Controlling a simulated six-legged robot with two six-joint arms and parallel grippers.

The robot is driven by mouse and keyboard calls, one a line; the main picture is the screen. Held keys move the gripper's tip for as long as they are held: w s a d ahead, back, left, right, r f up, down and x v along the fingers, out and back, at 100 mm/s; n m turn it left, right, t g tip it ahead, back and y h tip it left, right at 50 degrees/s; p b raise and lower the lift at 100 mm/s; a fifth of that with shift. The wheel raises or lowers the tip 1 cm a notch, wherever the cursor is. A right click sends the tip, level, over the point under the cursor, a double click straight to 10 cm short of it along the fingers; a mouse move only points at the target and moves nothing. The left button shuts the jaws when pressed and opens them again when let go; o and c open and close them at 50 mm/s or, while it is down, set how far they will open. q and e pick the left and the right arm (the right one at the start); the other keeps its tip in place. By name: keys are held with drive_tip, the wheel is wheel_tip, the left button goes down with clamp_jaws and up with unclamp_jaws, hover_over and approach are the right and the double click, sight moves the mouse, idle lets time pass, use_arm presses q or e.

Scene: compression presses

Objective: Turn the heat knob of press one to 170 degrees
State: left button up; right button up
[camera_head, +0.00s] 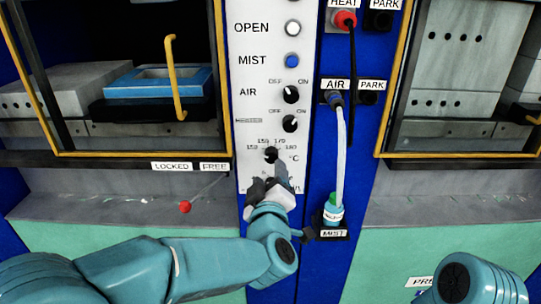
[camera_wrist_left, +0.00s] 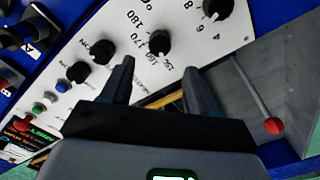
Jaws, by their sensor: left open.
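The heat knob (camera_head: 271,155) is a small black dial on the white control panel, with a degree scale around its upper side. The wrist view also shows the heat knob (camera_wrist_left: 158,42), with printed numbers from 150 to 180 beside it. I cannot tell exactly which number its pointer meets. My left gripper (camera_head: 270,175) is just below the knob in the head view, in front of the panel. In the left wrist view my left gripper (camera_wrist_left: 160,72) is open and empty, its fingertips short of the knob. My right gripper is out of view.
Above are the AIR knob (camera_head: 291,94) and another OFF/ON knob (camera_head: 290,123). A dial numbered 4 to 8 (camera_wrist_left: 215,8) is close to the heat knob. A red-tipped lever (camera_head: 185,207) sticks out at left. A white hose (camera_head: 341,155) hangs at right.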

sight(270, 158)
use_arm(q)
drive_tip(key=w+p, duration=0.1)
drive_tip(key=w, duration=0.6)
drive_tip(key=shift+w, duration=0.4)
drive_tip(key=c, duration=1)
drive_tip(key=shift+c, duration=0.2)
